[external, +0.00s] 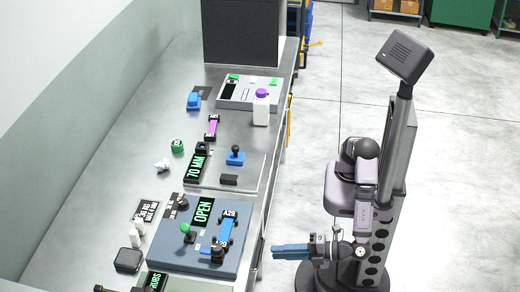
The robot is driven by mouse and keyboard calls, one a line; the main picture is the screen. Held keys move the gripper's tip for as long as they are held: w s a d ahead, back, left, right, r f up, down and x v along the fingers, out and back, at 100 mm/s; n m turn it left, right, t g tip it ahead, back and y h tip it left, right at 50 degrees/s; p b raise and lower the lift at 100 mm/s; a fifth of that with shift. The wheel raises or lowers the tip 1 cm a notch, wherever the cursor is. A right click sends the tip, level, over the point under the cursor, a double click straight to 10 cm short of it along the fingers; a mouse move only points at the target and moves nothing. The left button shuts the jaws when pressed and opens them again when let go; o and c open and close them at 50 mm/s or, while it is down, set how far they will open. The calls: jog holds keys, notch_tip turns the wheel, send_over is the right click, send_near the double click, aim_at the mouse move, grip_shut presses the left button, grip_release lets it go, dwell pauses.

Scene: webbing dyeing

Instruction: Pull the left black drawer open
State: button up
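No black drawer front can be made out clearly. The front face of the grey metal bench (80,225) is seen almost edge-on, with a few handle-like parts along it. My gripper (276,252), with blue fingers, is low beside the bench's right edge, pointing left toward its front face. A small gap of floor seems to lie between the fingertips and the bench, and contact cannot be seen. The fingers overlap in this view, so their opening cannot be told. Nothing is seen held.
A large black box (240,35) stands at the bench's far end. On the bench are a blue panel reading OPEN (165,250), a grey panel with a 70 MM display (255,172), and a white bottle (261,110). Clear concrete floor (450,200) lies to the right.

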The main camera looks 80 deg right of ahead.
aim_at(261, 252)
jog(key=shift+x, duration=3.45)
grip_shut()
